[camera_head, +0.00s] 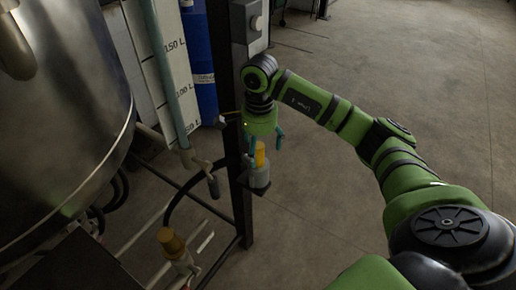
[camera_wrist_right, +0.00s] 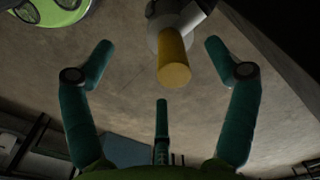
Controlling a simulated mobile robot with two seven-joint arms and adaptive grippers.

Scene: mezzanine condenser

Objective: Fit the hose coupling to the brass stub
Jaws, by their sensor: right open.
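A grey piece with a yellow cylinder on top, which looks like the hose coupling (camera_head: 260,176), stands upright on a small dark bracket on the black post. In the right wrist view its yellow end (camera_wrist_right: 174,74) faces the camera between the fingers. My right gripper (camera_head: 263,144) is open just above it, teal fingers spread around the yellow top; no grip on it shows. A brass-coloured capped fitting (camera_head: 172,241), possibly the brass stub, sits lower left on a pale pipe. I cannot tell for certain which part is the stub. My left gripper is not in view.
A large steel tank (camera_head: 60,110) fills the left. A black post (camera_head: 228,80) with a grey box (camera_head: 248,25) stands beside the gripper. A blue drum (camera_head: 198,50), a graduated white panel (camera_head: 160,75) and pipes stand behind. The floor at right is clear.

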